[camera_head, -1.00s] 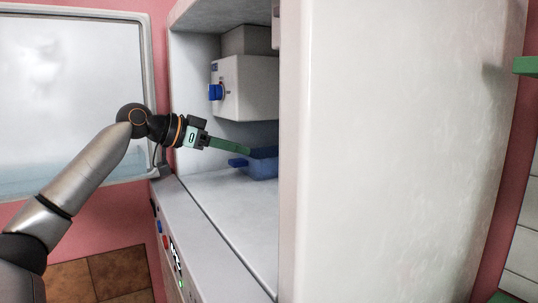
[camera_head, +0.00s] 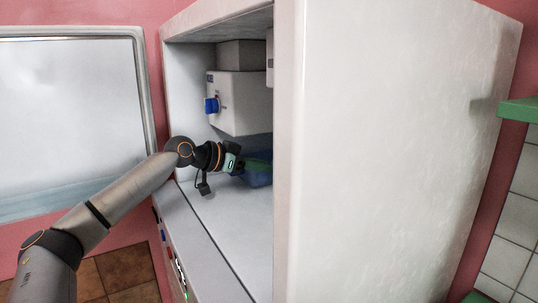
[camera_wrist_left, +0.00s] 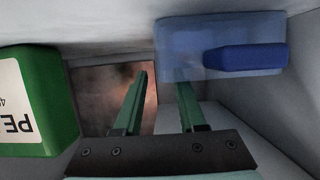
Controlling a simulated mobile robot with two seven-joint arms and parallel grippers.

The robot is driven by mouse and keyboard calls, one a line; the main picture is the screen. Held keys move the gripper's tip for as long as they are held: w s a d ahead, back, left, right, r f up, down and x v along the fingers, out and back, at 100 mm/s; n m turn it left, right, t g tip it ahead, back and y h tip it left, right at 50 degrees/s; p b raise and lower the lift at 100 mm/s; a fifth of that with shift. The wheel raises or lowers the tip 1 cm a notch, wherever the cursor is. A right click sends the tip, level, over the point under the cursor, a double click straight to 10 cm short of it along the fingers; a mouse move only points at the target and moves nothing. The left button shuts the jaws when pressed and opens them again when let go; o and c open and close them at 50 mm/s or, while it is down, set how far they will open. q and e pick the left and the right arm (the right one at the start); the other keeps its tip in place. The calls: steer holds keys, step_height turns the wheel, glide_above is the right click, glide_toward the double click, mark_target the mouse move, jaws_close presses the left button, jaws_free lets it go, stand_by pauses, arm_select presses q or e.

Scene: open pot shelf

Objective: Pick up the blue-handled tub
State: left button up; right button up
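The blue-handled tub is a see-through blue tub (camera_head: 259,180) inside the open white unit, partly hidden by my left gripper and the white side panel. In the left wrist view the tub (camera_wrist_left: 190,35) is at the upper right, and its solid blue handle (camera_wrist_left: 245,57) points toward the right. My left gripper (camera_wrist_left: 162,76) is open, with nothing seen between its green fingers. The right finger overlaps the tub's edge in that view; I cannot tell if they touch. The handle is right of both fingers. In the head view my left gripper (camera_head: 254,164) reaches in beside the tub. My right gripper is not in view.
A white box with a blue knob (camera_head: 212,105) hangs above the tub. The white side panel (camera_head: 390,150) blocks the right. A green labelled container (camera_wrist_left: 40,100) stands left of the fingers in the wrist view. The unit's front floor (camera_head: 235,220) is clear.

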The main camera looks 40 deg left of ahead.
arm_select(q)
steer(key=shift+p+x, duration=0.3)
steer(key=shift+x, duration=0.8)
jaws_close()
steer(key=shift+a, duration=0.1)
stand_by(0.6)
